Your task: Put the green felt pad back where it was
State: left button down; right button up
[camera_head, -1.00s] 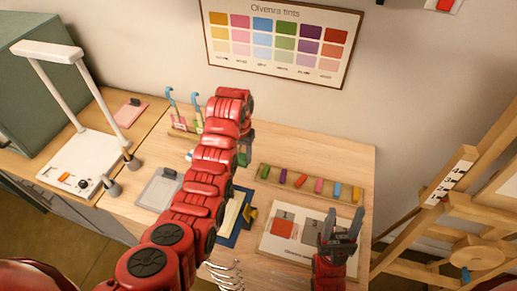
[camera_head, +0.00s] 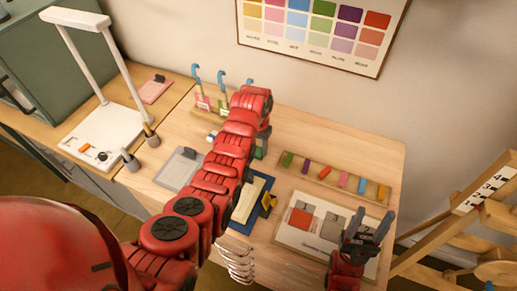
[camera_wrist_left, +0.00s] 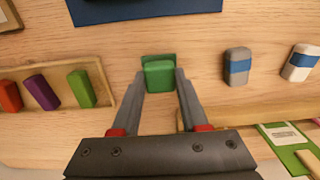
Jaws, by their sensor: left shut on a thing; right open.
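The green felt pad (camera_wrist_left: 159,77) is a small block between my left gripper's fingertips (camera_wrist_left: 160,82), which are shut on it. A flat darker green patch (camera_wrist_left: 161,57) shows just beyond the pad in the left wrist view. I cannot tell whether the pad touches the tabletop or hangs just above it. In the head view my left arm hides most of that gripper; a bit of green (camera_head: 261,151) shows beside the wrist. My right gripper (camera_head: 370,224) is open and empty, over the right end of a pale board (camera_head: 286,236).
A wooden tray (camera_head: 385,195) of coloured sticks lies right of my left gripper. A grey block with a blue band (camera_wrist_left: 237,66) and a white one (camera_wrist_left: 300,62) are near the pad. A blue mat (camera_head: 238,224) and a grey clipped plate (camera_head: 178,170) lie in front.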

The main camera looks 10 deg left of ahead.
pick_arm(q)
jog(key=shift+f, duration=0.1)
jog(key=shift+c, duration=2.1)
grip_release()
